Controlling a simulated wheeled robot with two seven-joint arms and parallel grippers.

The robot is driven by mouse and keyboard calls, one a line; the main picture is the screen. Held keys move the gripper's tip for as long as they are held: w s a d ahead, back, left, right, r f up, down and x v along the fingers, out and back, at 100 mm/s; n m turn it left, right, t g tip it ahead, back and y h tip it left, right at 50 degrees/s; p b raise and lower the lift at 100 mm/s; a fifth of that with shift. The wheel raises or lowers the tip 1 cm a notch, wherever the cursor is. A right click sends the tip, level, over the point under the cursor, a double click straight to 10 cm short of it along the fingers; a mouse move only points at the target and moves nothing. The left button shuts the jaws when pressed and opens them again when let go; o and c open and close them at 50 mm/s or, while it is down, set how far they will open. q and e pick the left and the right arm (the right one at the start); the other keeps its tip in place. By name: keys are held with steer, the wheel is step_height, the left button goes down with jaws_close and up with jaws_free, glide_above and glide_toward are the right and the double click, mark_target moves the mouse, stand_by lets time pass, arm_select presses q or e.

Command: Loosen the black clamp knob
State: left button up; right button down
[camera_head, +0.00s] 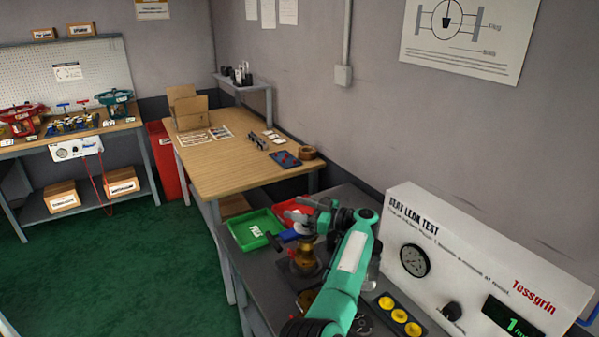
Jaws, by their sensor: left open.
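My left arm rises from the bottom of the head view, and my left gripper (304,216) is at its far end, above the grey workbench (245,262). The gripper is open, and its fingers are small and partly lost against the parts behind. A brass valve body (304,262) stands on the bench just below and in front of the gripper. I cannot make out a black clamp knob for certain; it may be hidden by the gripper and arm. A black round knob (452,311) sits on the front of the white leak test unit (455,245). My right gripper is not in view.
A green tray (240,232) and a red tray (283,208) lie close behind the valve body. Yellow round parts (399,315) lie right of my arm. A wooden table (225,165) stands beyond, and another bench (75,135) is at far left. Green floor is clear.

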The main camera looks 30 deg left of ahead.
arm_select(q)
step_height(320, 180, up, 17)
steer(key=b, duration=0.2)
steer(key=shift+f, duration=0.15)
